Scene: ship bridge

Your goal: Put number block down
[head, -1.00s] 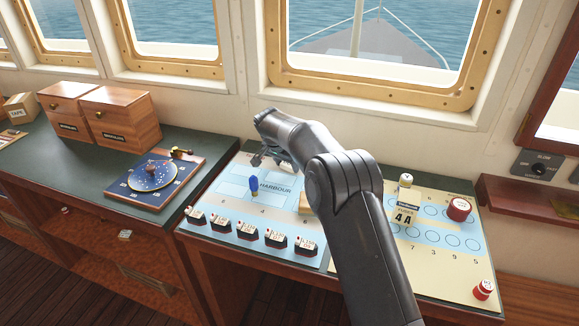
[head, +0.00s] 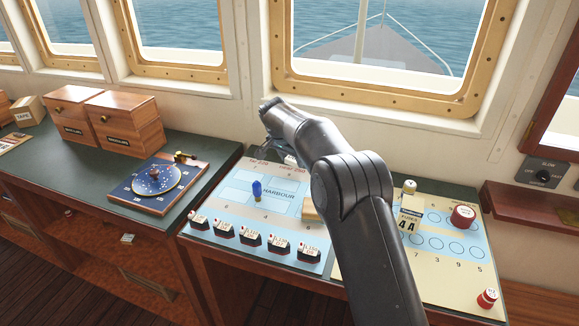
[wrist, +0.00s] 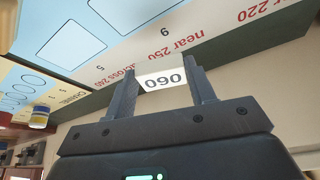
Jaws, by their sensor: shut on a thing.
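The number block (wrist: 163,80), a small white piece marked 060, sits between the two fingers of my gripper (wrist: 160,70) in the wrist view. The gripper is shut on it. In the wrist view the board's edge, with "near 250" and "across 240" printed in red, is close beyond the block. I cannot tell whether the block touches the board. In the head view my gripper (head: 281,152) is over the far part of the harbour board (head: 222,210), mostly hidden by my arm. The block cannot be made out in that view.
A blue peg (head: 257,190) stands on the harbour board, with several small dark boats (head: 250,237) along its near edge. A wooden block (head: 310,209) is beside my arm. To the right, a cream board (head: 425,275) carries red drums (head: 463,216). Wooden boxes (head: 122,122) stand at left.

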